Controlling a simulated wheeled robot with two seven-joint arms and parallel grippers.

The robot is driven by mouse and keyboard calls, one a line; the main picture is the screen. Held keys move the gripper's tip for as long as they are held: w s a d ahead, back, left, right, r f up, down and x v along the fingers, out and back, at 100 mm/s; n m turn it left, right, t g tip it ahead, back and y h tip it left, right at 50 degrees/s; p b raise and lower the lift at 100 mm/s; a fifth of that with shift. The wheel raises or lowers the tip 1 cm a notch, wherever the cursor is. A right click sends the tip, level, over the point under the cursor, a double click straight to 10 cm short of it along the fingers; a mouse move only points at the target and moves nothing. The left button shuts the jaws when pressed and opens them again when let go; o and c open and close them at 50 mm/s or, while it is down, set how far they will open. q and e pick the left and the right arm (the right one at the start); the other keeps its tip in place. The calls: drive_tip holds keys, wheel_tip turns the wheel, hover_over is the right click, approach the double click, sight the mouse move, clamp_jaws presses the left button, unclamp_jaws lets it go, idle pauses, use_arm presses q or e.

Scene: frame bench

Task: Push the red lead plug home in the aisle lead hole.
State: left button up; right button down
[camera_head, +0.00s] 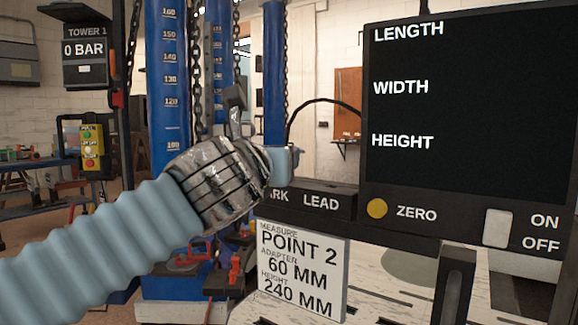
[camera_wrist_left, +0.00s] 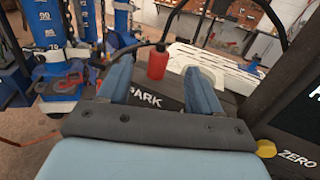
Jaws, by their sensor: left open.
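The red lead plug (camera_wrist_left: 157,64) stands upright at the black socket box (camera_wrist_left: 172,100), by the word PARK, in the left wrist view. A black cable rises from its top. My left gripper (camera_wrist_left: 160,82) is open, with one blue finger on each side of the plug's line and the plug just beyond. I cannot tell whether the fingers touch it. In the head view my left gripper (camera_head: 283,162) is over the left end of the socket box (camera_head: 338,203), marked LEAD at right; the gripper hides the plug and the start of PARK. No hole is clearly visible. My right gripper is not in view.
A dark console (camera_head: 465,100) with a ZERO button and an ON/OFF switch stands right of the box. The black cable (camera_head: 318,102) arches between them. A white card (camera_head: 303,272) hangs below. Blue columns (camera_head: 168,75) with chains stand behind.

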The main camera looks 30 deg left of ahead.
use_arm(q)
drive_tip(key=p+x, duration=0.1)
drive_tip(key=x, duration=1.1)
drive_tip(key=shift+w+d, duration=0.1)
drive_tip(key=c, duration=1.1)
